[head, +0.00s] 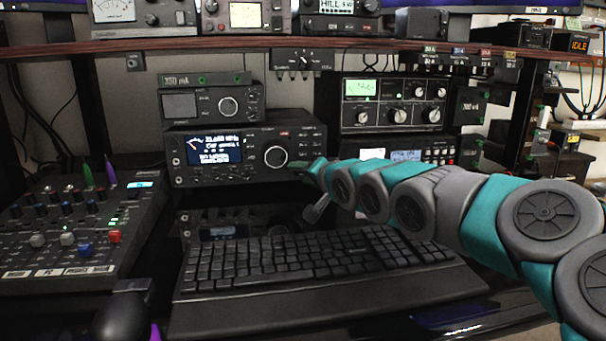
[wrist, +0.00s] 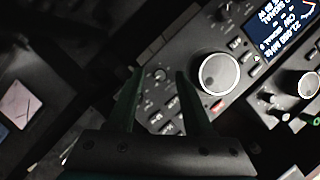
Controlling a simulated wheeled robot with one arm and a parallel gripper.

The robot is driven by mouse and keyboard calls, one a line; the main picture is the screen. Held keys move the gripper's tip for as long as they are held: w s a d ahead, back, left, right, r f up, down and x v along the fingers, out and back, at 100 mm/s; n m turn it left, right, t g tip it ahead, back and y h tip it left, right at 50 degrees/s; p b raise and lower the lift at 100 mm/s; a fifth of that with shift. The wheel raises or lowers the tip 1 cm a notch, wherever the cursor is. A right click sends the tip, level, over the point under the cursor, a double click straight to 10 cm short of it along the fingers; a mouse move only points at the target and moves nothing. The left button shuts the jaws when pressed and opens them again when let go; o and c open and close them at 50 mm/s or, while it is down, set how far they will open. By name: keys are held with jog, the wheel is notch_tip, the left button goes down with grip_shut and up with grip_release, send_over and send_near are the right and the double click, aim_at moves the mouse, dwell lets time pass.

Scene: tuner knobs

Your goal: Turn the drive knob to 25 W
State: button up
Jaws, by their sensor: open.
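The radio (head: 200,172) with a lit blue display (head: 213,150) stands behind the keyboard. Its large silver-rimmed dial (head: 276,157) also shows in the wrist view (wrist: 219,74). In the wrist view, a small round knob (wrist: 160,75) sits on the panel beside this dial, between my fingertips as seen. Its label is too small to read, so I cannot tell if it is the drive knob. My gripper (wrist: 158,76) is open and points at the panel; contact is unclear. The display's power reading is too blurred to read.
A keyboard (head: 310,258) lies in front of the radio, below my arm. A mixer (head: 85,225) stands at left. A smaller unit (head: 212,103) sits on top of the radio. Another device with knobs (head: 393,104) stands behind my arm. A shelf (head: 300,43) runs above.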

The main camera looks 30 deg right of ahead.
jog(key=shift+c, duration=0.4)
grip_shut()
jog(key=shift+n, duration=0.3)
jog(key=n+h+b, duration=0.1)
jog(key=n+g, duration=0.1)
jog(key=n, duration=0.1)
jog(key=shift+a+r+h+b, duration=0.15)
jog(key=shift+a+h+b, duration=0.05)
jog(key=shift+h+b, duration=0.2)
jog(key=n+h+b, duration=0.1)
jog(key=n, duration=0.1)
jog(key=n+g+h, duration=0.1)
jog(key=n, duration=0.1)
jog(key=shift+w+a+h+b, duration=0.1)
jog(key=shift+a+h+b, duration=0.1)
jog(key=shift+h+b, duration=0.15)
jog(key=n+h, duration=0.1)
jog(key=n+h+b, duration=0.1)
jog(key=n, duration=0.1)
jog(key=shift+a+n+g+h+b, duration=0.2)
jog(key=shift+n+g+h+b, duration=0.05)
jog(key=shift+n+g+b, duration=0.05)
jog(key=n, duration=0.1)
jog(key=n+h, duration=0.1)
jog(key=n+h+b, duration=0.1)
jog(key=n, duration=0.1)
jog(key=shift+w+a+f, duration=0.1)
jog(key=shift+a+f, duration=0.05)
jog(key=shift+f, duration=0.1)
jog(key=shift+n+h, duration=0.3)
